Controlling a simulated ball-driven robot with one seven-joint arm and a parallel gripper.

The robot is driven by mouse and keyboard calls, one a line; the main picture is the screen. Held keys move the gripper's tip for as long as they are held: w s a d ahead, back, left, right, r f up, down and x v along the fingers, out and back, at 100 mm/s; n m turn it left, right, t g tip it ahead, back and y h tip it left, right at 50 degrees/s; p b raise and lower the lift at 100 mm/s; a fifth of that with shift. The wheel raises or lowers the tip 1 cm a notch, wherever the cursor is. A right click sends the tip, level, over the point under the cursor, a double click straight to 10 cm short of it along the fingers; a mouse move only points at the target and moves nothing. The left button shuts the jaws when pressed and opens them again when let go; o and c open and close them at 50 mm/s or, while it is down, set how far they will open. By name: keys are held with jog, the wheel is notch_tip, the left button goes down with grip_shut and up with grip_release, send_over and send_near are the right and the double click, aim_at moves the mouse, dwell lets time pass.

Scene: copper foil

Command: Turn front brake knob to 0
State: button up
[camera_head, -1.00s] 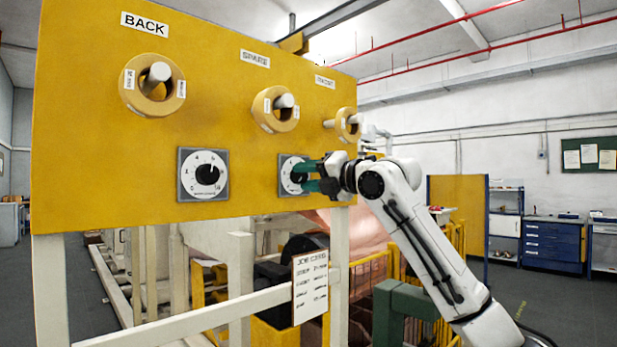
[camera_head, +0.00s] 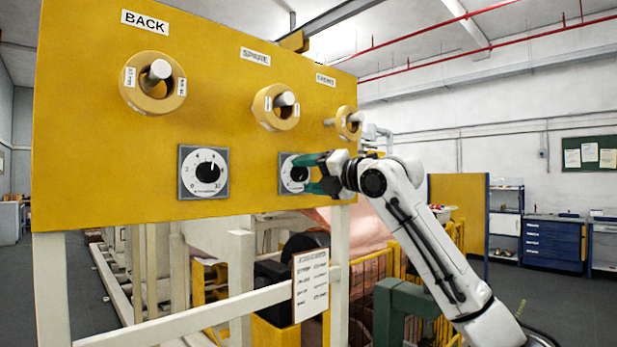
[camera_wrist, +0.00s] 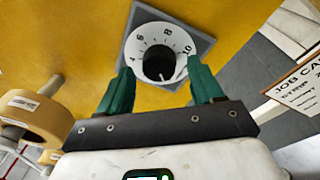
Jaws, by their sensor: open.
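The yellow control panel (camera_head: 110,110) carries two white dials with black knobs. The right dial (camera_head: 285,173) sits below and between the second and third levers, under the rightmost label, which is too blurred to read surely. My gripper (camera_head: 308,173) is in front of this dial, its green fingers open. In the wrist view the gripper (camera_wrist: 157,92) has one finger on each side of the black knob (camera_wrist: 159,62), apart from it, with nothing held. The dial face (camera_wrist: 133,46) shows 4, 6, 8 and 10.
The left dial (camera_head: 187,190) is below the BACK lever (camera_head: 156,74). The spare lever (camera_head: 284,100) and right lever (camera_head: 340,121) stick out above my gripper. A job card (camera_head: 310,285) hangs on the white frame below. Green post (camera_head: 395,305) stands beneath my arm.

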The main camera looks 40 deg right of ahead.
jog(key=s+d+b, duration=0.1)
jog(key=s+b, duration=0.1)
jog(key=s, duration=0.8)
jog(key=shift+s+d+b, duration=0.15)
jog(key=shift+d+b, duration=0.15)
jog(key=shift+b, duration=0.05)
jog(key=shift+f, duration=0.1)
